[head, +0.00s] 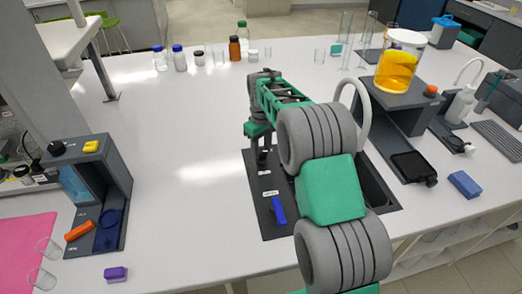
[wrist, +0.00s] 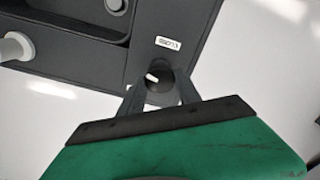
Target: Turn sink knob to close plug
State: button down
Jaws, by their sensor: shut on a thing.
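The sink knob (wrist: 156,84) is a small dark round knob with a white mark, on the dark sink panel beside a small white label. It shows in the wrist view between the fingers of my gripper (wrist: 157,92), which are shut on its sides. In the head view my gripper (head: 262,158) is at the far left part of the sink panel (head: 254,188), and the knob is hidden there. The sink basin (wrist: 60,18) shows at the upper left of the wrist view, with a round fitting (wrist: 116,4). I cannot tell whether that is the plug.
A blue lever (head: 278,210) stands on the near part of the sink panel. The white faucet (head: 356,105) arches behind my arm. A beaker of orange liquid (head: 397,62) stands on a dark stand at right. The white bench left of the sink is clear.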

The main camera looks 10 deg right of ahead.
aim_at(261, 151)
jog(key=m, duration=0.3)
jog(key=shift+m+b, duration=0.3)
jog(key=shift+m, duration=0.1)
jog(key=m, duration=0.3)
jog(key=shift+m, duration=0.3)
jog(key=m, duration=0.3)
jog(key=shift+m+b, duration=0.3)
jog(key=shift+r+m, duration=0.1)
jog(key=shift+m, duration=1.8)
jog(key=c, duration=0.9)
grip_release()
jog(key=shift+o, duration=0.2)
notch_tip(261, 151, up, 8)
jog(key=shift+f+b, duration=0.15)
jog(key=shift+b, duration=0.55)
